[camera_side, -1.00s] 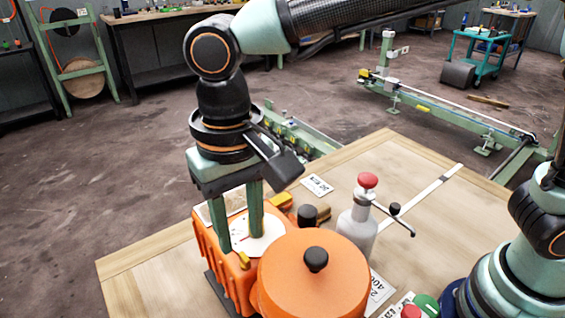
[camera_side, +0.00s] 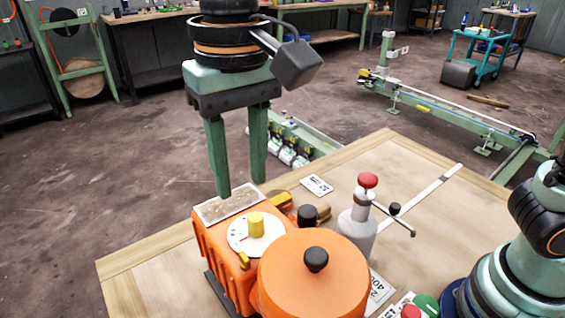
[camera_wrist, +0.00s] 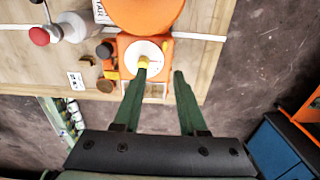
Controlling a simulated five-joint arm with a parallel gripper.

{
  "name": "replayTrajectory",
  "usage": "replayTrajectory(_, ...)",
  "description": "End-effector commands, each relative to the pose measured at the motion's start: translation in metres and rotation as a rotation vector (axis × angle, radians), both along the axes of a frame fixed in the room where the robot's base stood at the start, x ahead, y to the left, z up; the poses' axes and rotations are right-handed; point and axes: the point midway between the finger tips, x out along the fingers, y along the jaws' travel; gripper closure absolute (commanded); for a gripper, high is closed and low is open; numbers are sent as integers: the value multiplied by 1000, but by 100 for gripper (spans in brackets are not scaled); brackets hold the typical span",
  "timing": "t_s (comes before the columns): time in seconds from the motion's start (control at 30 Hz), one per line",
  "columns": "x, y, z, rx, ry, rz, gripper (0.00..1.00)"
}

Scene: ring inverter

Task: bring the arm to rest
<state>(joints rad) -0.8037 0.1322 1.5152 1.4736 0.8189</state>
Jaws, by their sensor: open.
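My gripper (camera_side: 241,187) is open and empty, with its two green fingers pointing down. It hangs above and behind the orange machine (camera_side: 209,262), clear of it in the side view. In the wrist view the open fingers (camera_wrist: 160,75) show with a gap between them, one fingertip overlapping the edge of the white dial in the picture. The dial (camera_side: 242,238) has a yellow knob (camera_side: 256,225) standing on it. The knob also shows in the wrist view (camera_wrist: 143,62).
A round orange lid (camera_side: 320,278) with a black knob stands beside the dial. A grey bottle-like device (camera_side: 357,228) with a red top and side lever is to its right. A green frame rail (camera_side: 450,112) stands beyond.

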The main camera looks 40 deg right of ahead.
Motion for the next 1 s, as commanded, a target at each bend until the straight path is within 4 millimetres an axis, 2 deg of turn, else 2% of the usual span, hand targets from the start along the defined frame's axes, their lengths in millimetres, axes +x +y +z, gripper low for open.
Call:
replayTrajectory(0.17,23,-68,3,56,-81,-12,59)
replayTrajectory(0.3,33,-136,-2,84,-182,-12,59)
replayTrajectory(0.5,25,-223,-22,65,-336,-7,59)
replayTrajectory(0.6,17,-255,-34,38,-401,-3,59)
replayTrajectory(0.7,10,-276,-44,9,-444,2,59)
replayTrajectory(0.8,6,-288,-50,-10,-469,7,59)
replayTrajectory(1.0,4,-292,-53,-18,-479,10,59)
